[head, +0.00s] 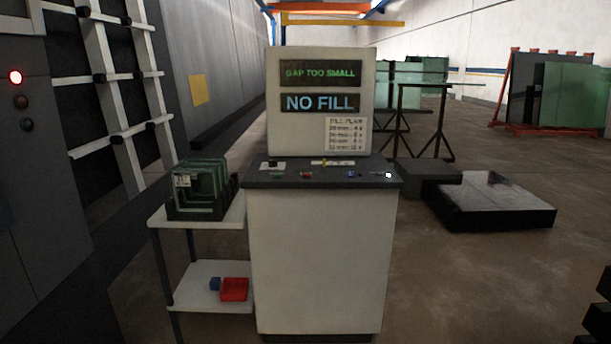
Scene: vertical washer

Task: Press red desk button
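The red desk button (306,175) is a small red spot on the dark sloped desk top (340,181) of a pale console (320,255), left of the desk's middle. A green button (277,175) lies to its left and a blue one (350,174) to its right. A bright white spot (388,175) shows at the desk's right end. Nothing covers the red button. Neither gripper can be made out in the head view, so their distance from the button does not show.
A cart (200,217) holding a dark rack (200,190) adjoins the console's left side; a red bin (234,289) sits on its lower shelf. An unclear black notched shape (598,318) enters at lower right.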

